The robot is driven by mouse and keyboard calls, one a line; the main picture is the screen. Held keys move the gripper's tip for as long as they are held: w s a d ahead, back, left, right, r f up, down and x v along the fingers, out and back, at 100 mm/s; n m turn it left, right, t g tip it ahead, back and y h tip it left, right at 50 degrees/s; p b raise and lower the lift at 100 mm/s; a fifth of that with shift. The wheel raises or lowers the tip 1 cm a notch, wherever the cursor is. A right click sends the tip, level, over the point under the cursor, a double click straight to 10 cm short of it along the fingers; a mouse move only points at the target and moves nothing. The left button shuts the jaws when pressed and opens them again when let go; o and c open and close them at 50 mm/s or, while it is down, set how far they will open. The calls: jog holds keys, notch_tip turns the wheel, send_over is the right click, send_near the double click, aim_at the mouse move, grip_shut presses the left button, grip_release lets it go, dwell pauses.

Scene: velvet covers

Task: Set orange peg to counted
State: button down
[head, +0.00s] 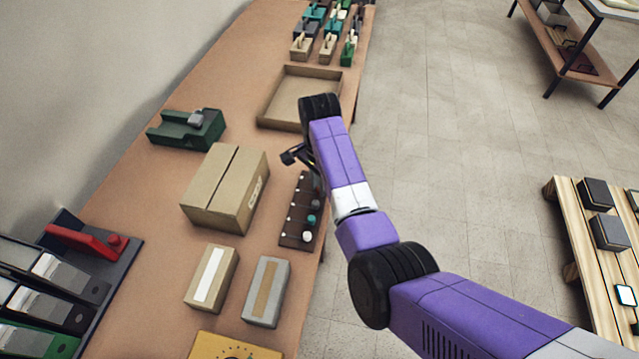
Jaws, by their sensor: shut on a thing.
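A dark brown board (286,236) lies near the right edge of the table, below my gripper in the picture. Small white marks run along its left side. A white peg (308,236), a teal peg (312,219) and a dark grey peg (315,204) stand on its right side. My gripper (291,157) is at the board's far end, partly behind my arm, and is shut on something. What it holds is hidden from this view. I see no orange peg; the far end of the board is partly covered by my arm.
A closed cardboard box (225,190) stands close left of the board. An empty shallow tray (273,113) lies beyond it. Two small boxes, one tan (211,279) and one grey (267,291), lie nearer. A green device (187,129) sits further left. Floor lies right of the table.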

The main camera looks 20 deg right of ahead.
aim_at(304, 192)
jog(key=shift+a, duration=0.1)
jog(key=w+a+b, duration=0.2)
jog(key=a, duration=0.1)
jog(key=shift+w+f, duration=0.15)
jog(key=shift+w+a, duration=0.15)
jog(key=shift+a, duration=0.05)
jog(key=shift+r, duration=0.2)
jog(key=c, duration=1.3)
grip_release()
notch_tip(304, 192, up, 8)
jog(key=shift+f+b, duration=0.15)
jog(key=shift+b, duration=0.25)
